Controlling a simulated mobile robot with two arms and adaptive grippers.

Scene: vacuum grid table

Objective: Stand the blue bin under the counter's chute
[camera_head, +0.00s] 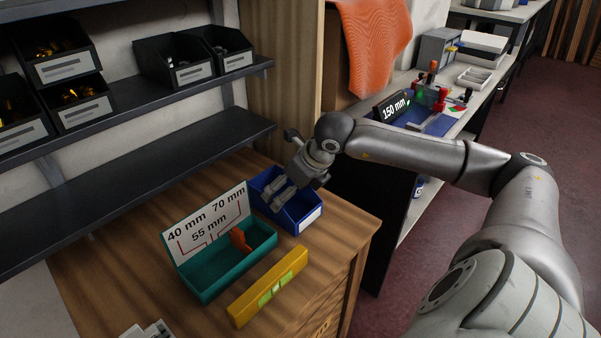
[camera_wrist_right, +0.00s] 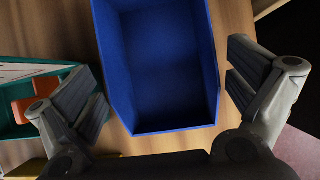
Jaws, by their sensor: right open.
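The blue bin (camera_head: 299,217) stands on the wooden counter, near its right end, and looks empty inside. My right gripper (camera_head: 283,190) is over the bin in the head view and hides part of its inside. In the right wrist view the bin (camera_wrist_right: 165,70) lies between my two open fingers (camera_wrist_right: 160,95), with a gap on each side. The fingers hold nothing. I cannot make out a chute for certain. My left gripper is not in view.
A teal box (camera_head: 215,283) with a labelled lid and an orange piece stands left of the bin. A yellow level (camera_head: 268,287) lies in front. A dark shelf (camera_head: 150,160) runs behind. A workbench with tools (camera_head: 430,105) is beyond.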

